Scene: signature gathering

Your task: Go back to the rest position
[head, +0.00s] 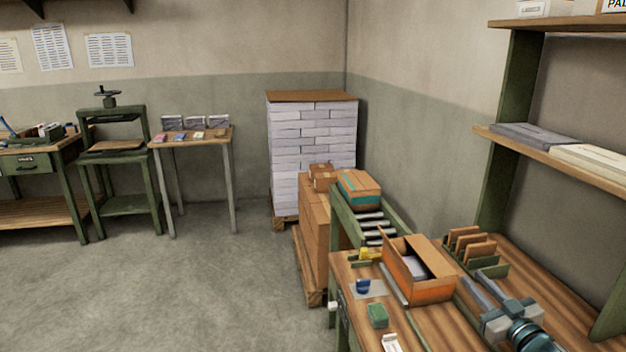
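My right gripper (481,291) shows at the lower right, above the wooden workbench (450,325). Its two grey fingers point up and left, towards the open cardboard box (432,290). They look apart, with nothing seen between them. The gripper is to the right of the box. My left gripper is not in view.
The bench also holds a green block (377,315), a blue item (363,286) and a divider rack (474,246). A taped carton (359,189) sits on a roller conveyor (374,224) behind. Shelves (560,157) stand right. Floor (200,290) at left is clear.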

